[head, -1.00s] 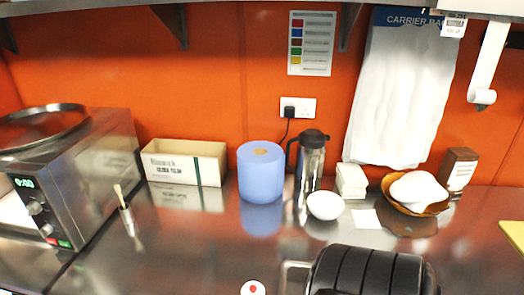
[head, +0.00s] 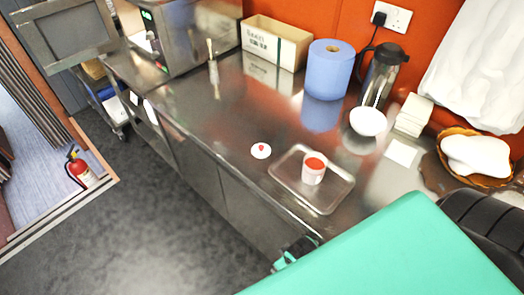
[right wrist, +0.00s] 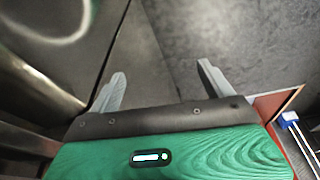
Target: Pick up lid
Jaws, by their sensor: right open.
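The lid (head: 261,151), a small white disc with a red knob, lies on the steel counter near its front edge, left of a steel tray (head: 330,195). A white pot (head: 313,172) with a red top surface stands upright on the tray. In the right wrist view my right gripper (right wrist: 161,82) is open, with nothing between its fingers; grey floor and a steel edge show beyond them. The lid cannot be made out there. A green part of my arm covers the lower right of the head view. My left gripper is not seen.
On the counter behind stand a cardboard box (head: 275,42), a blue paper roll (head: 328,70), a flask (head: 381,75), a white bowl (head: 368,121) and a basket (head: 472,157). The counter left of the lid is mostly clear. A fire extinguisher (head: 79,168) stands far left.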

